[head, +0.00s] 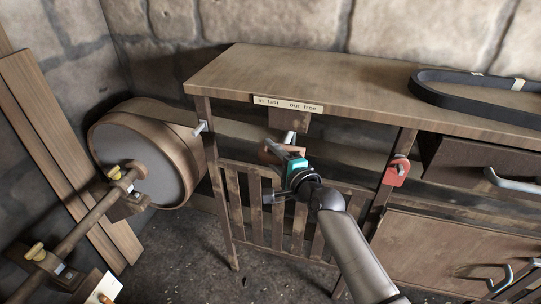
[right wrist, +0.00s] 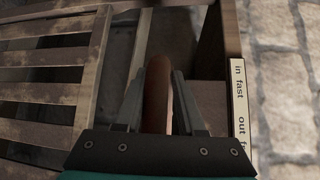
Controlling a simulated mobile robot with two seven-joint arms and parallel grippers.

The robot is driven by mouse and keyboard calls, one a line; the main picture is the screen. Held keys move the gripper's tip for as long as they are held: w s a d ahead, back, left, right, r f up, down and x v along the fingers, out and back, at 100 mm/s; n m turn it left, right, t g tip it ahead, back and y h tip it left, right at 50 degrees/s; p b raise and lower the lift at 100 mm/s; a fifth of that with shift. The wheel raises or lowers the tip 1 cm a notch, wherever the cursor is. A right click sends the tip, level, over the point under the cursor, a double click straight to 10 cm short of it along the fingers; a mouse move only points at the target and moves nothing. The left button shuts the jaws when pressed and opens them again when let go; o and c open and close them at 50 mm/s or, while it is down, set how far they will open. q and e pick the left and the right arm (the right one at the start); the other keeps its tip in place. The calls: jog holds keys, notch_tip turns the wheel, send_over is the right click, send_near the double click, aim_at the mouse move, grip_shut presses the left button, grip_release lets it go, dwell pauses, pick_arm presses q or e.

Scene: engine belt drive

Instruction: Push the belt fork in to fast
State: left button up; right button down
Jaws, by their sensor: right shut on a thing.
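The belt fork's wooden handle (right wrist: 158,80) stands between the two fingers of my right gripper (right wrist: 157,105) in the right wrist view. In the head view my right gripper (head: 287,158) is shut on this reddish-brown handle (head: 270,152), below the bench top's front edge. The label strip (head: 288,104) above reads "in fast" at left and "out free" at right. A pale metal bar end (head: 201,127) shows beside the large drum pulley (head: 150,155). The link between handle and bar is mostly hidden. My left gripper is not in view.
The wooden bench (head: 330,90) spans the back, with a black belt (head: 480,95) lying on top. A slatted gate (head: 243,205) stands below the handle. A red padlock-like piece (head: 396,172) hangs on the right post. A shaft (head: 85,222) with yellow-topped bearings runs at left.

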jog(key=c, duration=0.7)
grip_release()
jog(key=shift+d+f, duration=0.15)
jog(key=shift+f, duration=0.35)
jog(key=shift+c, duration=0.2)
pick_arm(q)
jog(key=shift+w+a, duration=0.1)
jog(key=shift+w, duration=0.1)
pick_arm(e)
jog(key=shift+o, duration=0.3)
jog(key=shift+w+r, duration=0.1)
jog(key=shift+r, duration=0.1)
pick_arm(q)
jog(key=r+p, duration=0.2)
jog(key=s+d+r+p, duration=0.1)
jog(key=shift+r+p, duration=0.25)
jog(key=shift+p, duration=0.05)
pick_arm(e)
jog(key=v, duration=1.5)
jog(key=shift+r, duration=0.15)
